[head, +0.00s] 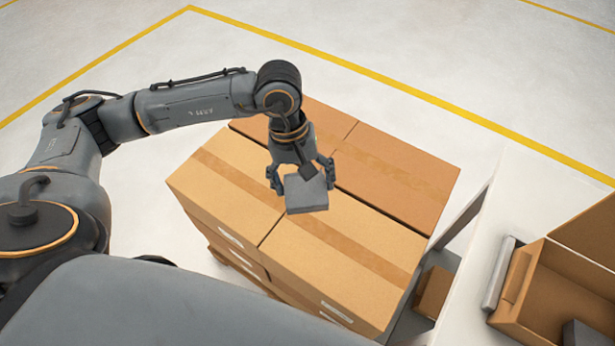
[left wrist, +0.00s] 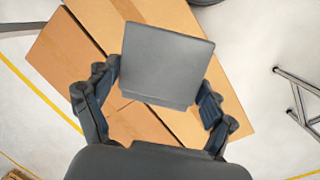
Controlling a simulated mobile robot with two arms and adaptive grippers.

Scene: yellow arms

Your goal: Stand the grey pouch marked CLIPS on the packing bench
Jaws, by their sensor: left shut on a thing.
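A grey pouch (head: 306,191) is held in my left gripper (head: 302,182), above the stacked cardboard boxes in the head view. It also shows as a flat grey panel between the two fingers in the left wrist view (left wrist: 165,62). No CLIPS marking can be read on it in either view. My left gripper is shut on the pouch, with one finger at each side. The white bench (head: 484,278) is at the right edge of the head view, apart from the pouch. My right gripper is not in view.
Several closed cardboard boxes (head: 220,166) are stacked beneath the left gripper. On the bench stand an open cardboard box (head: 560,290) and a grey roll (head: 498,274). A small brown box (head: 433,292) sits below the bench top. The bench's left strip looks clear.

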